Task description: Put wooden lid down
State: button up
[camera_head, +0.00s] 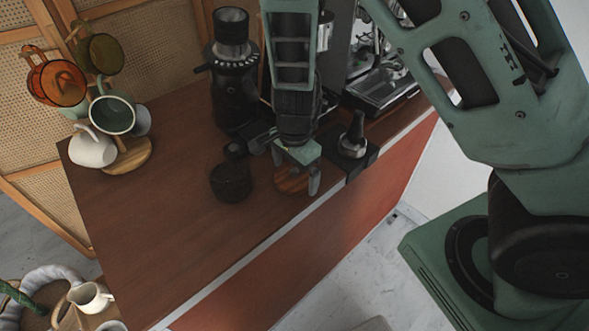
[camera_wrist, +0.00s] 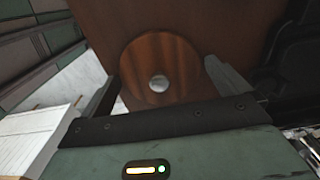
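The wooden lid (camera_head: 291,180) is a round brown disc near the front edge of the counter (camera_head: 172,200). In the wrist view the lid (camera_wrist: 160,52) faces the camera, with a small metal knob at its middle. My gripper (camera_head: 297,172) points down at it, and its fingers (camera_wrist: 162,65) are wide apart at opposite sides of the rim. Both fingertips appear to touch the rim, so the gripper looks shut on the lid across its width. The lid is at or close to the counter surface; any small gap beneath is hidden.
A dark round cup (camera_head: 231,182) stands just left of the lid. A black tamper (camera_head: 354,138) on its stand is to the right, and a coffee grinder (camera_head: 232,85) is behind. A mug tree with mugs (camera_head: 112,115) stands at the left. The counter's front left is clear.

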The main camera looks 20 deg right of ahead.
aim_at(294, 170)
notch_tip(294, 170, up, 12)
jog(key=p, duration=0.2)
jog(key=s+a+r+n, duration=0.3)
jog(key=s+r+n, duration=0.1)
jog(key=s+n, duration=0.6)
jog(key=s+a+r+n, duration=0.3)
jog(key=s+r+n, duration=0.2)
jog(key=s+n, duration=0.5)
jog(key=shift+a+n+y, duration=0.15)
jog(key=shift+n+y, duration=0.15)
jog(key=shift+n, duration=0.8)
